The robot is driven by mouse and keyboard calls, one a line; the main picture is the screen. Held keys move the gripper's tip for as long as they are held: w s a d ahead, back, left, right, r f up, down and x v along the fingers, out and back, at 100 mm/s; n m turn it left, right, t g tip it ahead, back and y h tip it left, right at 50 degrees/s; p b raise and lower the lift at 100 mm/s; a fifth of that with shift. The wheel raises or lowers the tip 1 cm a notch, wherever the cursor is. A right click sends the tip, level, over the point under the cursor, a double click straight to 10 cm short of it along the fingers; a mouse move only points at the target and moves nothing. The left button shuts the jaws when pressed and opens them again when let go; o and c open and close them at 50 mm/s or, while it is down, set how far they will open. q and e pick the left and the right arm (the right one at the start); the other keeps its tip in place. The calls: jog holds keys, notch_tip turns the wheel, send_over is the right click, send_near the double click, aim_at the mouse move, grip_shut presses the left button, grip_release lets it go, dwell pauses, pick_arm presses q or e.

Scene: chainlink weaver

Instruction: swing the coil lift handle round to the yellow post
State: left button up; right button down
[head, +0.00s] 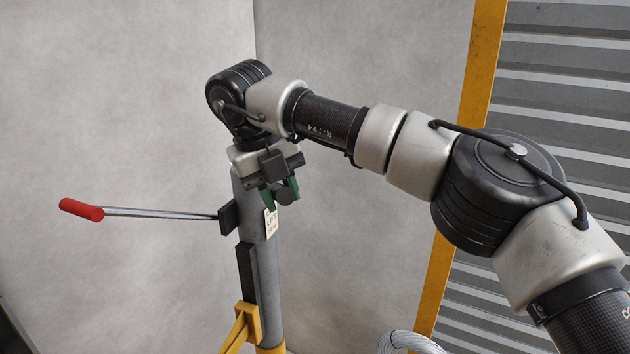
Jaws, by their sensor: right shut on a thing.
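My right gripper (281,194), with green fingers, is at the upper part of a grey upright column (261,265). It is shut on a dark round knob (286,197), which is partly hidden by the fingers. A pale tag (271,222) hangs just below. A lever with a red grip (80,210) sticks out to the left from a dark block on the column, apart from my gripper. I cannot tell which of these is the coil lift handle. A yellow post (480,70) stands to the right, partly behind my arm. My left gripper is not in view.
A yellow bracket (246,325) is at the column's lower part. A coil of grey wire (408,342) shows at the bottom edge. A ribbed grey shutter (575,85) is right of the yellow post. Plain grey walls stand behind; the space around the red-gripped lever looks clear.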

jog(key=a, duration=0.1)
jog(key=a+m+p, duration=0.1)
jog(key=a, duration=0.1)
jog(key=a+m, duration=0.1)
jog(key=a, duration=0.1)
jog(key=shift+s+a+r+p, duration=0.2)
jog(key=shift+s+p, duration=0.2)
